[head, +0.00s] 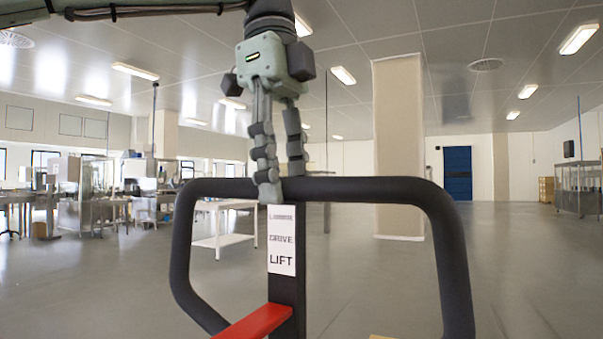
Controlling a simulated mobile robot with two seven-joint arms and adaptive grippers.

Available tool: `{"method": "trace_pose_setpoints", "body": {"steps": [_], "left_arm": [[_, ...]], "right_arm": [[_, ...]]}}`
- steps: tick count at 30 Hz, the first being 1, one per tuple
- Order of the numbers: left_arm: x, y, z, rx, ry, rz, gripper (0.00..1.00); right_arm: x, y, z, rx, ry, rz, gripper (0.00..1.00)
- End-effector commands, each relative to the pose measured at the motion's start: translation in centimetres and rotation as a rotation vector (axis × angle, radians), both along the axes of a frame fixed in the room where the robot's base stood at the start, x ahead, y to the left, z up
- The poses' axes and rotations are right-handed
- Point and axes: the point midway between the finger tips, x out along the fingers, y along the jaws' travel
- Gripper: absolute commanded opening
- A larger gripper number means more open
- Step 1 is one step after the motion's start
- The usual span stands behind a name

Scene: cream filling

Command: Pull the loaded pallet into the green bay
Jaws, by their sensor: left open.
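The black loop handle of a pallet jack (370,187) stands upright close in front of me. Its post carries a white label (282,240) reading LOWER, DRIVE, LIFT, and a red lever (255,322) sits low on it. My left gripper (283,182) points down at the handle's top bar, left of its middle. Its fingers are apart; the nearer finger overlaps the front of the bar and the other seems to reach behind it. I cannot tell whether they touch it. A tan sliver shows at the bottom edge. The loaded pallet and green bay cannot be made out.
A white table (223,241) stands beyond the handle. A square pillar (399,150) rises behind it, and a blue door (457,173) is in the far wall. Workbenches with equipment (100,200) line the left. The grey floor (520,270) at right is clear.

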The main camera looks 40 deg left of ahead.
Motion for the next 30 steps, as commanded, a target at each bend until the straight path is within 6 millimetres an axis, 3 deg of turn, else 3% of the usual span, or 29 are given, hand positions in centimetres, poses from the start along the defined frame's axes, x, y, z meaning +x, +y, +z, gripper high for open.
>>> {"method": "trace_pose_setpoints", "body": {"steps": [5, 15, 27, 30], "left_arm": [[0.0, -0.2, -2.1, -0.002, 0.002, -0.002, 0.45], [0.1, -0.8, -6.7, -0.002, 0.001, -0.002, 0.45], [0.2, -0.9, -7.5, -0.002, 0.000, 0.000, 0.45], [0.2, -0.9, -7.5, -0.002, 0.000, 0.000, 0.34]], "right_arm": [[0.4, 0.1, 0.2, 0.003, -0.004, -0.003, 0.40], [1.9, 0.2, 2.6, 0.012, -0.029, -0.022, 0.40], [1.4, 0.4, 2.8, 0.016, -0.022, -0.026, 0.40], [1.5, 0.5, 2.8, 0.017, -0.024, -0.024, 0.40]]}}
